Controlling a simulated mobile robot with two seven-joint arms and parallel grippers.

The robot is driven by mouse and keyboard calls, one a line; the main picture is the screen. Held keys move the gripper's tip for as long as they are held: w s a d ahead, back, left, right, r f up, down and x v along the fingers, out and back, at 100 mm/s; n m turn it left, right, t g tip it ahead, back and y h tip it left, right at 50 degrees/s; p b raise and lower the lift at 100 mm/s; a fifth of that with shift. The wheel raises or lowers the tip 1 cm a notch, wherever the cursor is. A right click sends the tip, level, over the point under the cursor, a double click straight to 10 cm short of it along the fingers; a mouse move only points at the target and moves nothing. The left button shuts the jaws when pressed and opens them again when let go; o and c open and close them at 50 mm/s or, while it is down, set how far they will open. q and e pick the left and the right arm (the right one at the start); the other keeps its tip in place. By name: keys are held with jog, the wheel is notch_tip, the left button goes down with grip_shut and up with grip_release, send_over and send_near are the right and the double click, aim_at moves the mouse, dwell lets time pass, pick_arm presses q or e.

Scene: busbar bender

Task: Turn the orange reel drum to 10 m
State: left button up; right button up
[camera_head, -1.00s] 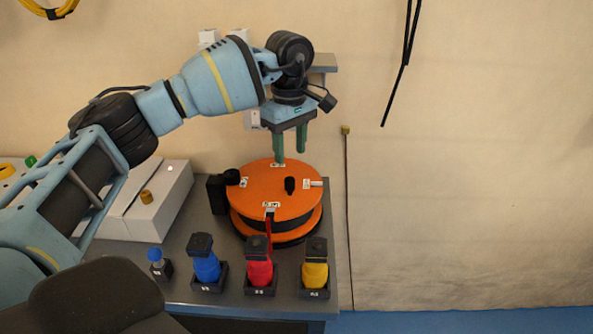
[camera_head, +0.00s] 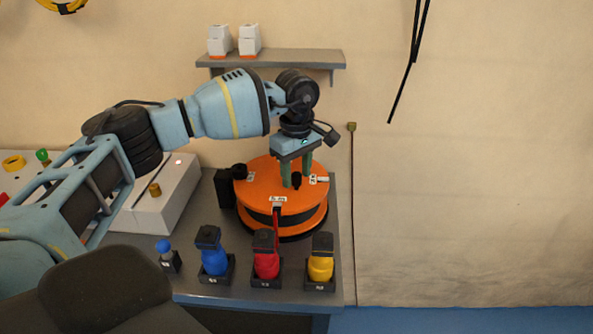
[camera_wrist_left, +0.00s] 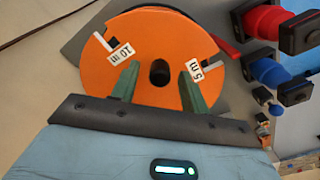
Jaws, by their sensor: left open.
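The orange reel drum (camera_head: 258,187) lies flat on the grey bench, with a small black knob (camera_head: 297,181) on its top face. White labels sit around the face; in the left wrist view two on the drum (camera_wrist_left: 175,32) read 10 m (camera_wrist_left: 121,52) and 5 m (camera_wrist_left: 194,70). A red strip (camera_head: 276,218) stands at the drum's front rim, below a label too small to read surely. My left gripper (camera_head: 297,172) is open and points down over the drum. Its fingers (camera_wrist_left: 157,88) are on either side of the knob (camera_wrist_left: 159,72), with gaps visible. My right gripper is out of view.
Blue (camera_head: 214,260), red (camera_head: 265,264) and yellow (camera_head: 320,268) items stand in black holders along the bench's front edge. A black block (camera_head: 224,188) is left of the drum, beside a white box (camera_head: 168,205). A wall shelf (camera_head: 320,60) holds white boxes.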

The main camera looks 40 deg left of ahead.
pick_arm(q)
jog(key=c, duration=0.9)
grip_shut()
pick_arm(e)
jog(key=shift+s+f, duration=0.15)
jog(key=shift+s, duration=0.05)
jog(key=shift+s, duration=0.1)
pick_arm(q)
jog(key=shift+s+m, duration=0.1)
jog(key=shift+m, duration=0.2)
